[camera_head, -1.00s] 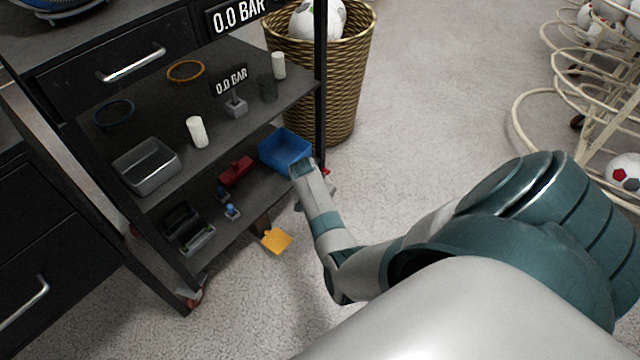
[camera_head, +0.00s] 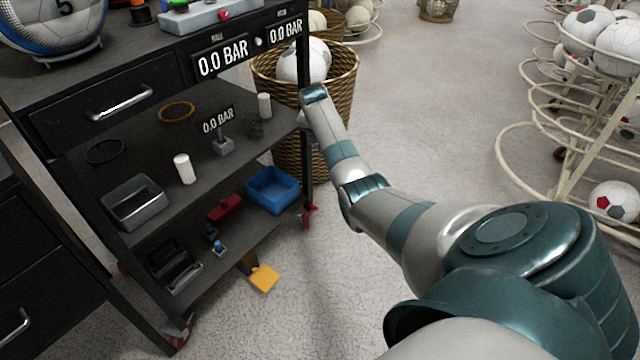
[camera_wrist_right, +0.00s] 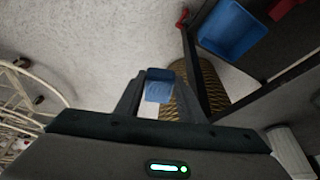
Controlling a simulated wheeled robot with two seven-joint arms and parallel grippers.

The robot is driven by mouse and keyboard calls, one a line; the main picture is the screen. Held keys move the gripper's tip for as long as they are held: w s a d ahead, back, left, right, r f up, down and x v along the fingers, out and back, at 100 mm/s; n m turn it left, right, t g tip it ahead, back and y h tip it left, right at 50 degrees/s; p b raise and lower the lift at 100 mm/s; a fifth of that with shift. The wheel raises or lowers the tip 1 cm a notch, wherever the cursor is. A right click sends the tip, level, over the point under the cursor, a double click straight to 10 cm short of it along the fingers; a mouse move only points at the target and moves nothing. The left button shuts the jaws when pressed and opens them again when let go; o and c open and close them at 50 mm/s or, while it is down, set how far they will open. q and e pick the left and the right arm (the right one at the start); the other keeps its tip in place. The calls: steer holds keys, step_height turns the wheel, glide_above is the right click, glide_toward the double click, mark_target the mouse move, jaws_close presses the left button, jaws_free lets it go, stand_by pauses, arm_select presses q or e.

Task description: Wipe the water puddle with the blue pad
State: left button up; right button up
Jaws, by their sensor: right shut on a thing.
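The blue pad (camera_wrist_right: 159,86) shows in the right wrist view between the fingertips of my right gripper (camera_wrist_right: 157,98). My right gripper is shut on it. In the head view my right arm reaches up beside the cart's front right post, and its gripper and the pad are hidden behind the wrist. I cannot make out a water puddle in either view. My left gripper is not in view.
The black cart's middle shelf (camera_head: 145,150) holds rings, white cylinders and a grey tray (camera_head: 136,203). A blue bin (camera_head: 273,190) is on its bottom shelf. A wicker basket (camera_head: 345,82) stands behind my arm. A ball rack (camera_head: 540,140) is at right; floor between is clear.

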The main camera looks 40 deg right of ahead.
steer(key=w+d+r, duration=0.1)
steer(key=d+r, duration=0.6)
steer(key=r, duration=0.6)
steer(key=s+a+f, duration=0.2)
steer(key=a+f, duration=0.1)
steer(key=a, duration=0.9)
steer(key=s+a+f, duration=0.2)
steer(key=a+f, duration=0.1)
steer(key=a, duration=0.8)
steer(key=s+a+r+n+t+y, duration=0.1)
steer(key=a+r+n, duration=0.3)
steer(key=a, duration=0.5)
steer(key=a+r+n+t+y, duration=0.1)
steer(key=a+r+n, duration=0.1)
steer(key=a+r, duration=0.5)
steer(key=s+a+r+n+y, duration=0.2)
steer(key=s+a+n, duration=0.4)
steer(key=s+a, duration=0.3)
steer(key=a, duration=0.4)
steer(key=shift+s+n, duration=0.4)
